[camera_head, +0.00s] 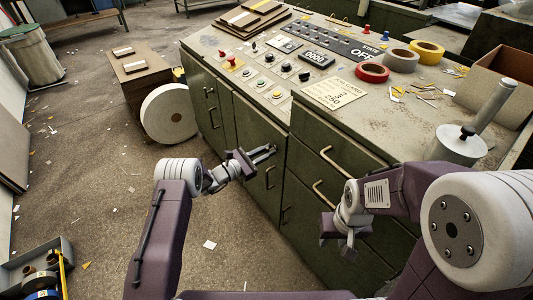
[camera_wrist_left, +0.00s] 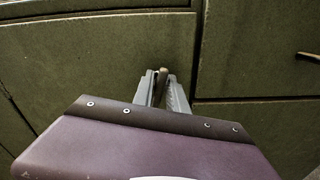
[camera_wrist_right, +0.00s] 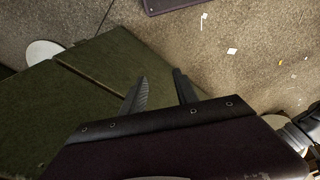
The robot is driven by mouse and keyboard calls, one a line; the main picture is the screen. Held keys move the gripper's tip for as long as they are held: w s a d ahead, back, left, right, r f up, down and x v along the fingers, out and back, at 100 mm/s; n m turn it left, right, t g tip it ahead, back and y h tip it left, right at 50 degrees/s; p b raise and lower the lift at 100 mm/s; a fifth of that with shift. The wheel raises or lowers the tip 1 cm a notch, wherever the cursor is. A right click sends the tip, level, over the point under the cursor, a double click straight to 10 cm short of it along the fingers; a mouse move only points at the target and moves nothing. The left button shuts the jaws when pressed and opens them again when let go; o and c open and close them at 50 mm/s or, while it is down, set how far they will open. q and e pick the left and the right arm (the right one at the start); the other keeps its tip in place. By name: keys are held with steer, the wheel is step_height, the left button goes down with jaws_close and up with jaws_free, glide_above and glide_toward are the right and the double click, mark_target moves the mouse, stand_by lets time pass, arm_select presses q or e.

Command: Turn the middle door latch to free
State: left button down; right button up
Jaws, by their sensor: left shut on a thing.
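The middle door (camera_head: 253,130) is a green cabinet door, flush with the cabinet front. It also shows in the left wrist view (camera_wrist_left: 90,60). My left gripper (camera_head: 262,157) is at the upper part of this door. In the left wrist view its fingers (camera_wrist_left: 162,88) are shut on a small brownish latch (camera_wrist_left: 162,74), near the door's right edge. Most of the latch is hidden between the fingers, so its angle is hard to tell. My right gripper (camera_head: 345,242) hangs in front of the drawers. In the right wrist view its fingers (camera_wrist_right: 159,88) are apart and empty.
The cabinet top (camera_head: 400,120) carries buttons, tape rolls (camera_head: 372,72) and paper scraps. Bar handles (camera_head: 328,157) stick out from the drawers right of the door. A large white roll (camera_head: 168,114) stands at the cabinet's left end. The floor in front is mostly clear.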

arm_select(q)
steer(key=m, duration=0.1)
steer(key=m+b, duration=0.1)
steer(key=m, duration=0.1)
steer(key=m+b, duration=0.1)
steer(key=shift+s+f+m, duration=0.1)
steer(key=shift+f+m, duration=0.15)
steer(key=shift+m, duration=0.15)
steer(key=m+b, duration=0.3)
steer(key=shift+d+f+m, duration=0.1)
steer(key=shift+m, duration=0.2)
steer(key=m+b, duration=0.4)
steer(key=b, duration=0.1)
steer(key=shift+s+f+m, duration=0.15)
steer(key=shift+f+m, duration=0.05)
steer(key=shift+m, duration=0.2)
steer(key=shift+r+m+b, duration=0.15)
steer(key=shift+m+b, duration=0.85)
steer(key=shift+b, duration=0.25)
steer(key=c, duration=1.5)
jaws_free()
steer(key=shift+r, duration=0.1)
